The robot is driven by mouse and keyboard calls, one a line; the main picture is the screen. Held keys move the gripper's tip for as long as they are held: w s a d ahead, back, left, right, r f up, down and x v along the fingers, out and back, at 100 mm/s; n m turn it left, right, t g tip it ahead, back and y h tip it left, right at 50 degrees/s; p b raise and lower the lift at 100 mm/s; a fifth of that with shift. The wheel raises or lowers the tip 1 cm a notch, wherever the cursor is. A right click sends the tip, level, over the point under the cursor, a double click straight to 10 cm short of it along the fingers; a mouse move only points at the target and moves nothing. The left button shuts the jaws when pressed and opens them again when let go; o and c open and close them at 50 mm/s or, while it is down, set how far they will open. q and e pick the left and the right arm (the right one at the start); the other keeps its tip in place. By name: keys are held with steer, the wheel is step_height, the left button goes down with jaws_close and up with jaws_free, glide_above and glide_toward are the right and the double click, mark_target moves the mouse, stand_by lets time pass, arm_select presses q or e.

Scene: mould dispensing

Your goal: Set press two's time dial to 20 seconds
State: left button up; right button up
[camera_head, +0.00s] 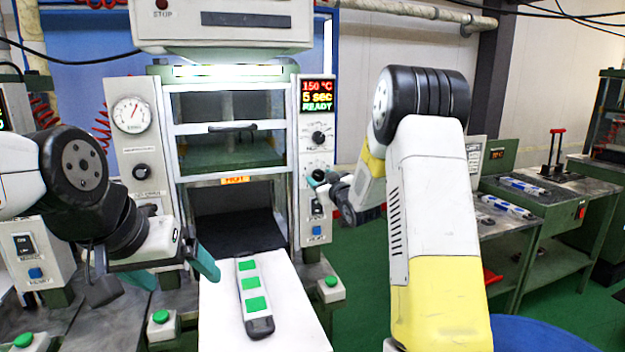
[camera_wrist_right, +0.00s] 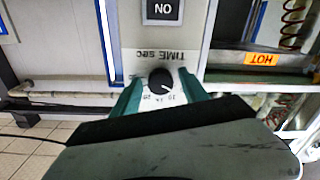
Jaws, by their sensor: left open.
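The press in the middle has a display (camera_head: 318,95) reading 150 °C, 5 sec, READY. Its time dial (camera_wrist_right: 160,77) is a round black knob under a "TIME SEC" label, upside down in the right wrist view. In the head view the dial (camera_head: 318,174) is partly hidden by my right gripper (camera_head: 313,182). In the wrist view the teal fingers of my right gripper (camera_wrist_right: 160,86) stand on either side of the dial, with small gaps.
Another knob (camera_head: 319,137) sits above the time dial, and a switch (camera_head: 317,207) below it. A grey strip with green squares (camera_head: 253,285) lies on the white table (camera_head: 220,320). A bench with blue-white tubes (camera_head: 505,205) stands at the right.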

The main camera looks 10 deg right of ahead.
jaws_close()
steer(key=shift+m, duration=0.3)
steer(key=m, duration=1.3)
steer(key=shift+a+m, duration=0.1)
steer(key=shift+m, duration=2.1)
